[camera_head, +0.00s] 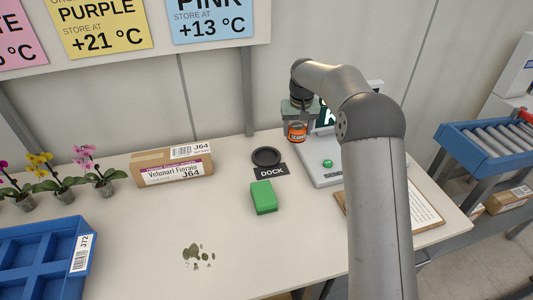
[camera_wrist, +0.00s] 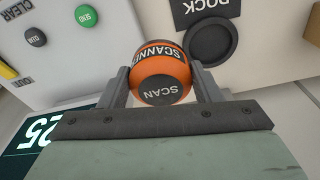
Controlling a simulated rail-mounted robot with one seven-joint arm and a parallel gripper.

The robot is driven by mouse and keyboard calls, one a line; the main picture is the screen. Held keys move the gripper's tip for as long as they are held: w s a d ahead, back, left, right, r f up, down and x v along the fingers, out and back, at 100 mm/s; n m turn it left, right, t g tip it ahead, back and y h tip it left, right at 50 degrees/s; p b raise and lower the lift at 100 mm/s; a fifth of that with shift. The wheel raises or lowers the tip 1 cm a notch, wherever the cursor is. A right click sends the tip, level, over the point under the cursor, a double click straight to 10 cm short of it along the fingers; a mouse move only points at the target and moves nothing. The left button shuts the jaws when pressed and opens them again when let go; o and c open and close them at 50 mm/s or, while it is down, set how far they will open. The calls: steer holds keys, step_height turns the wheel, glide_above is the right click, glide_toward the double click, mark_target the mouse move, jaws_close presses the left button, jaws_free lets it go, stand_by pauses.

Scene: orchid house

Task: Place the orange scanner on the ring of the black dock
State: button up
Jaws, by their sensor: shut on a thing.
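The orange scanner (camera_head: 297,132) is a short round body with a dark band and a dark top. My gripper (camera_head: 297,125) is shut on it. In the wrist view the scanner (camera_wrist: 160,75) sits between the two fingers (camera_wrist: 160,88), its dark "SCAN" face showing. The black dock (camera_head: 266,157) is a round ring on the table with a "DOCK" label in front of it. The dock (camera_wrist: 212,41) also shows in the wrist view, beside the scanner and apart from it. In the head view the scanner is to the right of the dock and looks raised above the table.
A grey device (camera_head: 322,172) with a green button and a screen stands right of the dock. A green block (camera_head: 264,197) lies in front of the dock label. A cardboard box (camera_head: 172,168) stands to the left. A blue tray (camera_head: 88,236) is at the front left.

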steer(key=a+f, duration=0.2)
steer(key=a, duration=0.1)
steer(key=w+a+f+p, duration=0.1)
steer(key=a+f, duration=0.2)
steer(key=w+a+f+p, duration=0.1)
steer(key=a+f, duration=0.1)
steer(key=a, duration=0.1)
steer(key=shift+w+a+f, duration=0.2)
steer(key=shift+a+f, duration=0.1)
steer(key=shift+a, duration=0.05)
steer(key=f, duration=0.3)
steer(key=shift+a+f+p, duration=0.1)
steer(key=shift+a+p, duration=0.15)
steer(key=shift+p, duration=0.05)
steer(key=shift+f, duration=0.3)
steer(key=shift+f, duration=0.25)
steer(key=o, duration=1.1)
steer(key=shift+r, duration=0.1)
steer(key=shift+c, duration=0.2)
